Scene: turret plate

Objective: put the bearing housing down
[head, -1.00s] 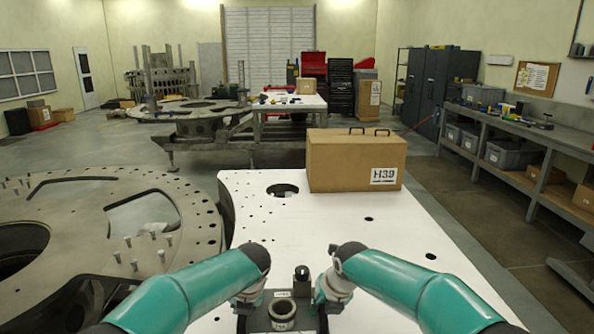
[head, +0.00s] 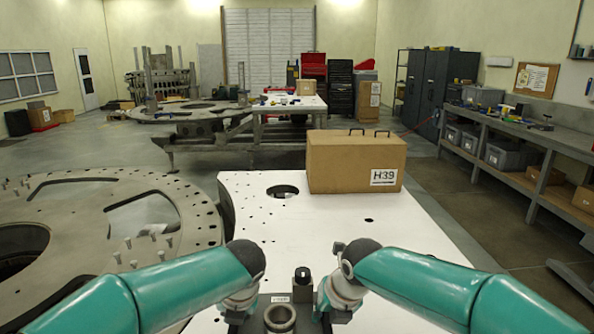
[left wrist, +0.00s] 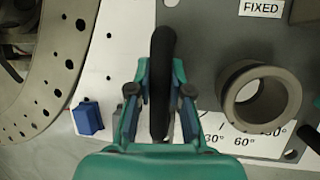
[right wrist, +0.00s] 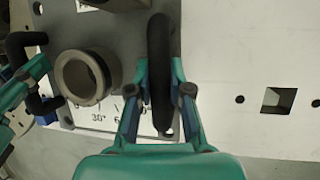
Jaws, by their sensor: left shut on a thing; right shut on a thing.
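The bearing housing (head: 280,318) is a dark grey plate with a raised round ring, at the bottom centre of the head view. Its ring also shows in the left wrist view (left wrist: 258,98) and the right wrist view (right wrist: 86,77). My left gripper (left wrist: 160,92) is shut on its left black handle (left wrist: 162,58). My right gripper (right wrist: 160,92) is shut on its right black handle (right wrist: 160,55). The housing lies over the white plate (head: 330,235), by a printed angle scale. Whether its underside touches the plate is hidden.
A cardboard box (head: 340,165) marked H39 stands at the plate's far end. A large grey ring with upright bolts (head: 90,230) lies to the left. A blue block (left wrist: 87,117) is left of the housing. The white plate right of the housing has holes but is otherwise clear.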

